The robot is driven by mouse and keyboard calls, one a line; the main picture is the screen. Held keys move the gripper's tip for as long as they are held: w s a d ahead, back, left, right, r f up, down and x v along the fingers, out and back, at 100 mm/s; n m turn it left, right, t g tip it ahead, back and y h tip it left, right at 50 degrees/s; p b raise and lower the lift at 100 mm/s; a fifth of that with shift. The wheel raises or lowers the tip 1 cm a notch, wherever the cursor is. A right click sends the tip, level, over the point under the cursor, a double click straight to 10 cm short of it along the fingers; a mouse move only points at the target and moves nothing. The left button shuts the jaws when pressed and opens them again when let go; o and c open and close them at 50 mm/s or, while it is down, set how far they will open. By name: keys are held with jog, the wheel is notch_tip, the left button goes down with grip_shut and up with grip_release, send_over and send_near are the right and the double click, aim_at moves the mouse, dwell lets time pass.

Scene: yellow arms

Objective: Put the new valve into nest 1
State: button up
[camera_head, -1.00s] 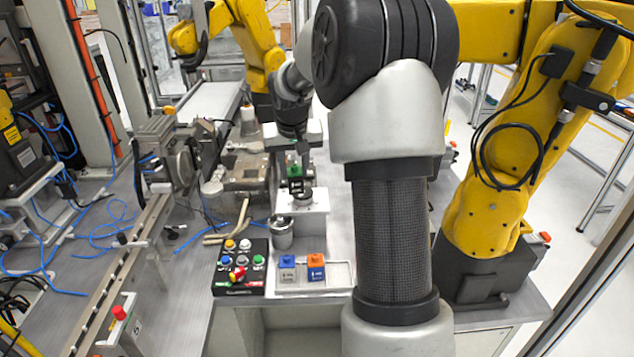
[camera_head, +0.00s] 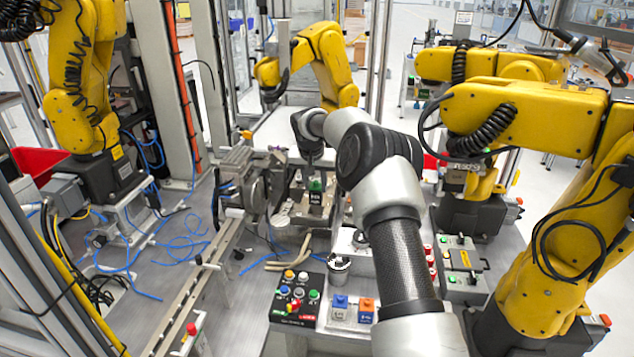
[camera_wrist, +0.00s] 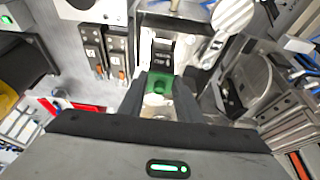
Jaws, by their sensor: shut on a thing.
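The valve is a small block with a green top (camera_head: 315,186) and a dark lower part, in the head view over the grey metal fixture (camera_head: 297,219). My gripper (camera_head: 314,174) is shut on it from above. In the wrist view the valve's green part (camera_wrist: 158,84) sits between the two dark fingertips of my gripper (camera_wrist: 161,92). Two dark slots with small number labels (camera_wrist: 104,52) are to the left. I cannot tell which place is nest 1, or whether the valve touches the fixture.
A round metal machine part (camera_head: 262,182) stands close left of the valve. A metal cup (camera_head: 339,265), a button box (camera_head: 297,297) and blue-topped (camera_head: 339,307) and orange-topped blocks (camera_head: 365,310) are nearer. Yellow arms (camera_head: 540,120) stand at right.

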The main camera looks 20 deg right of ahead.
aim_at(316, 199)
jog(key=shift+f, duration=1.8)
jog(key=shift+f+b, duration=0.8)
jog(key=shift+f, duration=0.35)
jog(key=shift+f+b, duration=0.55)
jog(key=shift+f, duration=0.05)
jog(key=o, duration=1.2)
jog(key=shift+s, duration=0.1)
jog(key=shift+d+f, duration=0.1)
jog(key=b+v, duration=0.1)
jog(key=v, duration=1.6)
jog(key=shift+a+r+b, duration=0.25)
jog(key=shift+r+b, duration=0.15)
jog(key=shift+r, duration=0.05)
jog(key=shift+r, duration=0.1)
